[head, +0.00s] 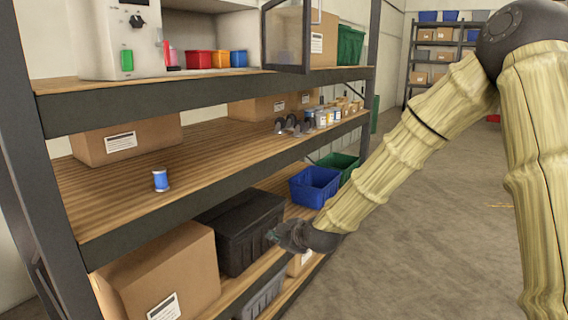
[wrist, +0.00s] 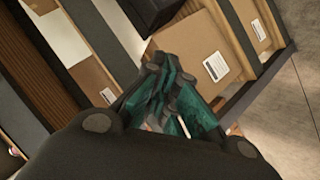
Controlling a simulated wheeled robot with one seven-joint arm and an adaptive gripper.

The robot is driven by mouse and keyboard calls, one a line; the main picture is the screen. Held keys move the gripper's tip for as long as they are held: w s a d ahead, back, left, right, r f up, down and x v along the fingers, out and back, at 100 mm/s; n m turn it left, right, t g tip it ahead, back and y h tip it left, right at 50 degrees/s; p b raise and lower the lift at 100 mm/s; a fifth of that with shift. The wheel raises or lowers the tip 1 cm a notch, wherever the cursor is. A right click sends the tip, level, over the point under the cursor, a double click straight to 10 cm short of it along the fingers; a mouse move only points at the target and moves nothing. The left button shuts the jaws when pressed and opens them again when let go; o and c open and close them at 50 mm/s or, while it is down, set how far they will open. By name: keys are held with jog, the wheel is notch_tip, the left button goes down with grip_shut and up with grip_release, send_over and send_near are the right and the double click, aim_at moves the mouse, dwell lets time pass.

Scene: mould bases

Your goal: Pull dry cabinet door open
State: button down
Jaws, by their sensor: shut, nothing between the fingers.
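A dark-framed glass panel (head: 288,42), which looks like the dry cabinet door, stands at the top shelf in the head view. The top edge of the picture cuts it off, and I cannot tell how far it is open. My gripper (head: 274,236) is low at the front of the shelving, beside the black bin and well below the glass panel. In the wrist view my gripper's teal fingers (wrist: 160,88) are together and hold nothing. The glass panel does not show clearly in the wrist view.
The black bin (head: 240,228), a cardboard box (head: 165,272) and a blue bin (head: 314,186) fill the lower shelf. A blue spool (head: 160,180) and several small jars stand on the middle shelf. A white device (head: 108,40) stands top left. Open floor (head: 430,235) lies right.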

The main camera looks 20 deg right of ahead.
jog(key=w+d+r+n+t, duration=0.1)
jog(key=w+r+n+t, duration=0.1)
jog(key=r, duration=1.3)
jog(key=w+d+r+n+t+y+p, duration=0.1)
jog(key=w+d+r+n+t, duration=0.1)
jog(key=r, duration=1.2)
jog(key=w+d+r+n+t, duration=0.1)
jog(key=r+n, duration=0.3)
jog(key=r, duration=1.1)
jog(key=shift+w+d+r+t+y+p, duration=0.3)
jog(key=shift+w+r+t+y+p, duration=0.1)
jog(key=shift+w+t, duration=0.2)
jog(key=shift+b, duration=0.3)
jog(key=shift+w+b, duration=0.15)
jog(key=shift+b, duration=0.2)
jog(key=shift+w+a+f+b, duration=0.1)
jog(key=shift+w+b, duration=0.15)
jog(key=shift+b, duration=0.85)
jog(key=b, duration=0.3)
jog(key=shift+w+b, duration=0.3)
